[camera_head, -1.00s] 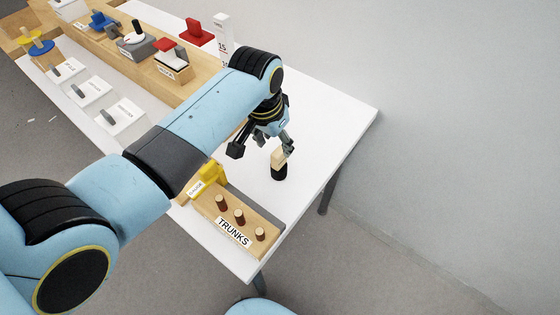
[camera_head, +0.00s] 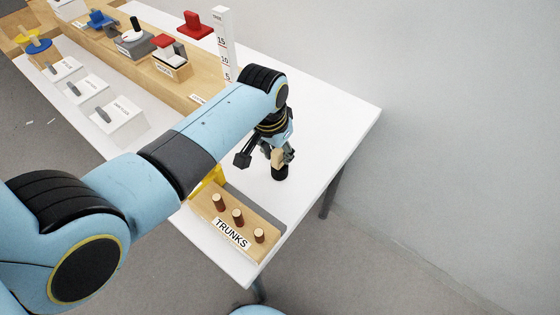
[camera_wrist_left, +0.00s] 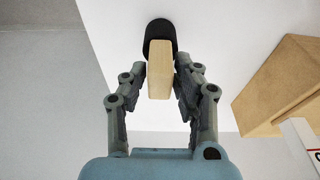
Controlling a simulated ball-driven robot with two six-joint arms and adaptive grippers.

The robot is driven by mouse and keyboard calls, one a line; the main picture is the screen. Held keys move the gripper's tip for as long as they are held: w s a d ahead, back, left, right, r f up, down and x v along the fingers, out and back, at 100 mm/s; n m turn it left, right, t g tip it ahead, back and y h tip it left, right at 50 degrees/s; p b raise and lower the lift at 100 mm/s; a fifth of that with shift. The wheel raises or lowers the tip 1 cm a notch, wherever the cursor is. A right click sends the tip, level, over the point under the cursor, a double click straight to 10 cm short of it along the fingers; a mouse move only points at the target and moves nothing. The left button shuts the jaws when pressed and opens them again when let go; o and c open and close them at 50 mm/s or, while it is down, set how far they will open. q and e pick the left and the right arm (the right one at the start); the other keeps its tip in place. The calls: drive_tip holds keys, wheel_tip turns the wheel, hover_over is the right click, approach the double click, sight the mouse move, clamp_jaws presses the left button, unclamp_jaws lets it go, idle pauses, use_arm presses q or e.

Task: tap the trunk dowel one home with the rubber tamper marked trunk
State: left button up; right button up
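A tamper with a pale wooden handle (camera_head: 277,158) and a black round base (camera_head: 280,173) stands on the white table. My left gripper (camera_head: 283,156) is lowered over it, fingers on either side of the handle. In the left wrist view my left gripper (camera_wrist_left: 162,75) is close to both sides of the handle (camera_wrist_left: 160,73); I cannot tell whether it grips. The black base (camera_wrist_left: 160,35) lies beyond it. A wooden block (camera_head: 258,247) labelled TRUNKS holds three brown dowels, left (camera_head: 219,202), middle (camera_head: 238,217) and right (camera_head: 259,235), standing proud of it. My right gripper is out of view.
A yellow piece (camera_head: 209,183) at the block's back left is partly hidden by my left arm. A white marked post (camera_head: 224,45), a red tool (camera_head: 195,25) and a long wooden stand (camera_head: 130,55) are farther back. The table right of the gripper is clear.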

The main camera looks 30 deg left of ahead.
use_arm(q)
clamp_jaws()
drive_tip(key=shift+r, duration=0.1)
wheel_tip(320, 180, up, 2)
drive_tip(key=p, duration=0.3)
drive_tip(key=shift+r, duration=0.2)
drive_tip(key=shift+r+p, duration=0.3)
drive_tip(key=shift+r, duration=1.4)
drive_tip(key=shift+r, duration=0.1)
